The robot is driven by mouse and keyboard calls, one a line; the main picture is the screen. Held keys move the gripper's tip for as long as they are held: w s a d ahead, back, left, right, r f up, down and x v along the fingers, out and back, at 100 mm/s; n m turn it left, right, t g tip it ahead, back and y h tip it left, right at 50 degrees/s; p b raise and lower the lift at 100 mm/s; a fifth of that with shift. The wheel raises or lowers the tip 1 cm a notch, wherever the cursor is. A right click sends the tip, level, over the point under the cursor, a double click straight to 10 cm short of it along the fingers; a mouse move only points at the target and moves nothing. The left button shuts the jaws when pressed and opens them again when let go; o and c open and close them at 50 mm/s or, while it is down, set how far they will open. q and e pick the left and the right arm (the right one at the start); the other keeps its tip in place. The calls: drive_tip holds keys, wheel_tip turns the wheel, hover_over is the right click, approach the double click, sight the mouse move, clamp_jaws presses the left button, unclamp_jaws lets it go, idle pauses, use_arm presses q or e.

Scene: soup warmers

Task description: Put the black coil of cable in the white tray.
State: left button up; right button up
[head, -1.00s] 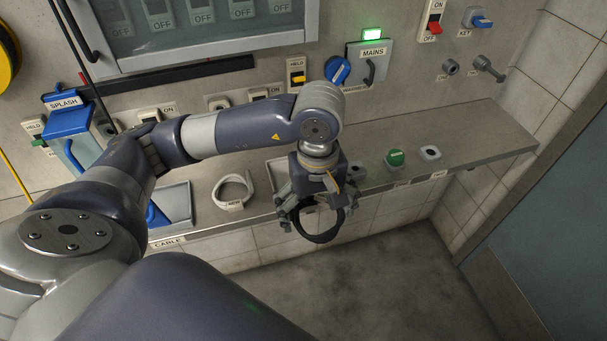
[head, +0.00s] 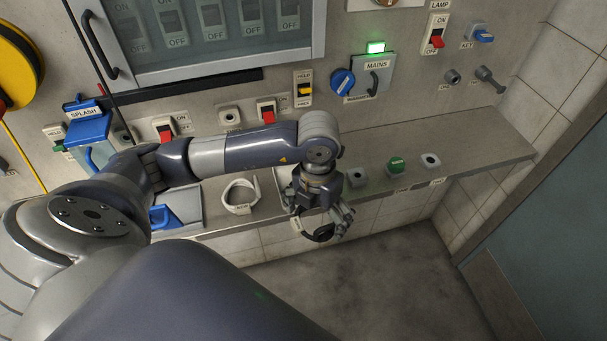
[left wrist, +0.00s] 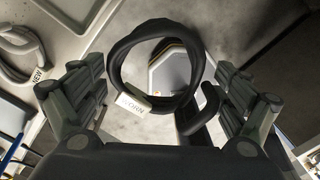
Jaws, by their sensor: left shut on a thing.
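The black coil of cable (head: 322,233) hangs at the fingers of my left gripper (head: 318,212), beyond the front edge of the counter and above the floor. My left gripper is shut on the coil. In the left wrist view the coil (left wrist: 116,72) shows as a ring with a white "WORN" tag, between the finger pairs of the gripper (left wrist: 160,85); the exact contact is hard to see. A pale tray (head: 279,180) on the counter is mostly hidden behind my left gripper. My right gripper is not in view.
A white cable coil (head: 239,196) tagged "NEW" lies on the counter (head: 455,150). Left of it, another pale tray (head: 189,196) holds a blue thing. A green knob (head: 396,166) and small fittings stand to the right. The wall carries switches and a mains panel (head: 371,75).

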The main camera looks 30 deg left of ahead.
use_arm(q)
drive_tip(key=w+a+f+n+b, duration=0.1)
drive_tip(key=w+a+n, duration=0.2)
drive_tip(key=w+n, duration=0.1)
drive_tip(key=w+a+f+n+b, duration=0.1)
drive_tip(key=w+a+n, duration=0.3)
drive_tip(key=n, duration=0.3)
drive_tip(key=w+a+f+n+b, duration=0.1)
drive_tip(key=w+a+f+n, duration=0.1)
drive_tip(key=w+a+n, duration=0.2)
drive_tip(key=shift+n, duration=0.9)
drive_tip(key=shift+w+a+r+b, duration=0.1)
drive_tip(key=shift+w+a+b, duration=0.2)
drive_tip(key=shift+w+b, duration=0.05)
drive_tip(key=shift+f+b, duration=1.25)
drive_tip(key=shift+f, duration=0.4)
drive_tip(key=shift+s+f, duration=0.1)
drive_tip(key=shift+f, duration=0.1)
drive_tip(key=o, duration=0.9)
drive_tip(key=shift+c, duration=0.2)
